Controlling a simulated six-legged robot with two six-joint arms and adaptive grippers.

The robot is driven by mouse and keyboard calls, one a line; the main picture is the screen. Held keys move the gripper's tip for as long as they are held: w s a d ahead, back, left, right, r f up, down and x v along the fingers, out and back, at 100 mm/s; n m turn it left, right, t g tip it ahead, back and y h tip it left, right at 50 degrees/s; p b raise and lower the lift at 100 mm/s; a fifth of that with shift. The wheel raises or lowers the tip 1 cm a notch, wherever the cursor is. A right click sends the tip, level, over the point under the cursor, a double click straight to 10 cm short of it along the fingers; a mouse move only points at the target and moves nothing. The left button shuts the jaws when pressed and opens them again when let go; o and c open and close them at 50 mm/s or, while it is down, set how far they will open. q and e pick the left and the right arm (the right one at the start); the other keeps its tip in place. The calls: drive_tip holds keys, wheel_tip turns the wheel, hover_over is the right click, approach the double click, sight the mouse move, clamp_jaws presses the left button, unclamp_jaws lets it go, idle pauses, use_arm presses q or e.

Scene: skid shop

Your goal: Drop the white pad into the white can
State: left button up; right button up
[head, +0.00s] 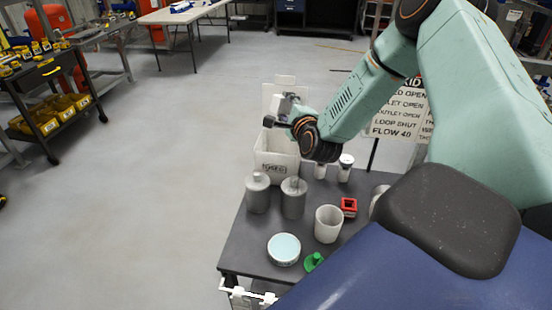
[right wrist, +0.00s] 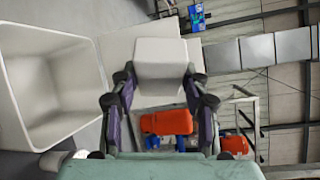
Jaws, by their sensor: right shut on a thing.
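The white can (head: 278,158) is a square, open-topped bin with dark lettering on its front, at the back of the dark table. A pale upright panel (head: 285,84) stands behind its opening. My right gripper (head: 282,112) is above the can and shut on the white pad. In the right wrist view the pad (right wrist: 162,62) is a pale block between the fingers, and the open mouth of the can (right wrist: 50,85) lies to its left. The pad is apart from the can's floor. My left gripper is not in view.
On the dark table (head: 240,243) stand two grey canisters (head: 257,196) (head: 294,200), a white cup (head: 328,224), a round pale-topped tin (head: 284,249), a green item (head: 314,262), a red square piece (head: 349,207) and two white bottles (head: 345,168).

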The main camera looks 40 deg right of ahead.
drive_tip(key=shift+s+f+b, duration=0.35)
drive_tip(key=shift+f+b, duration=0.1)
drive_tip(key=shift+f, duration=0.1)
wheel_tip(320, 180, down, 4)
drive_tip(key=b, duration=0.3)
drive_tip(key=shift+f, duration=0.25)
drive_tip(key=o, duration=0.7)
drive_tip(key=shift+c, duration=0.2)
drive_tip(key=o, duration=0.5)
drive_tip(key=shift+w+f, duration=0.1)
drive_tip(key=shift+w, duration=0.15)
drive_tip(key=shift+s, duration=0.2)
